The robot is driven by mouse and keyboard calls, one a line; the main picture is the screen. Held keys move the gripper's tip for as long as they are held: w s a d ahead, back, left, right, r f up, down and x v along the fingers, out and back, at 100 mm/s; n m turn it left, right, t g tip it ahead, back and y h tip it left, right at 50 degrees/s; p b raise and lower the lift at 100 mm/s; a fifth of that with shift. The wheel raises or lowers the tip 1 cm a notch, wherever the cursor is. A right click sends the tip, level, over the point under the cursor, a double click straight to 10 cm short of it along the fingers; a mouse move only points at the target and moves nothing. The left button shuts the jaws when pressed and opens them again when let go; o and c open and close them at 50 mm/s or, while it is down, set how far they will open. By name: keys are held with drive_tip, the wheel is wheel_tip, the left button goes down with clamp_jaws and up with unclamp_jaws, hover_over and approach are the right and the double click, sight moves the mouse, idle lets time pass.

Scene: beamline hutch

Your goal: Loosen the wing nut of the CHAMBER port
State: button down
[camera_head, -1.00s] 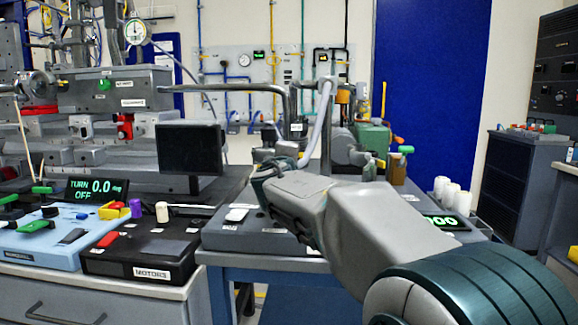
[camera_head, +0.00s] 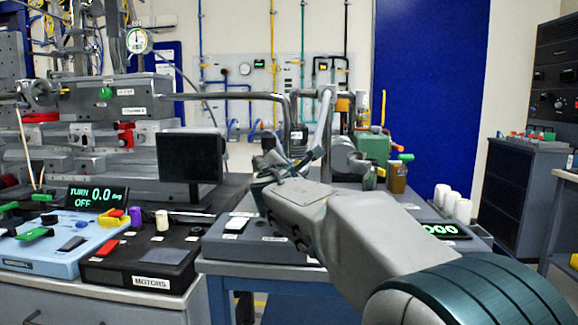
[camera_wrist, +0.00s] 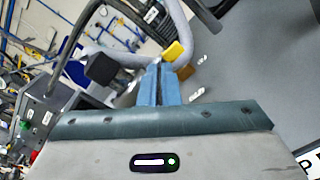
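My gripper (camera_head: 265,172) is above the middle bench in the head view, beside a pale hose (camera_head: 321,125) that hangs from a bent pipe. In the wrist view its two blue fingers (camera_wrist: 160,82) lie close together, with no clear gap and nothing plainly held between them. A yellow part (camera_wrist: 178,50) shows just beyond and to the right of the fingertips; I cannot tell whether it is a wing nut. A thick grey hose (camera_wrist: 130,55) curves past behind the tips. No CHAMBER port label is readable, and the wing nut cannot be identified for sure.
A grey pipe (camera_head: 240,95) arches over the bench. A black monitor (camera_head: 191,158) and the MOTORS box (camera_head: 140,256) stand at the left. A green unit (camera_head: 373,149), a brown bottle (camera_head: 397,178) and white cylinders (camera_head: 452,203) stand at the right.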

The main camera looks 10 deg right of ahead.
drive_tip(key=shift+a+r+n+p, duration=0.1)
drive_tip(key=shift+n+p, duration=0.5)
drive_tip(key=shift+n, duration=1.25)
drive_tip(key=shift+a+r+n+p, duration=0.1)
drive_tip(key=shift+n+p, duration=0.5)
drive_tip(key=shift+n, duration=1.25)
drive_tip(key=shift+f, duration=0.1)
drive_tip(key=c, duration=1.6)
unclamp_jaws()
drive_tip(key=shift+d, duration=0.1)
drive_tip(key=shift+c, duration=0.2)
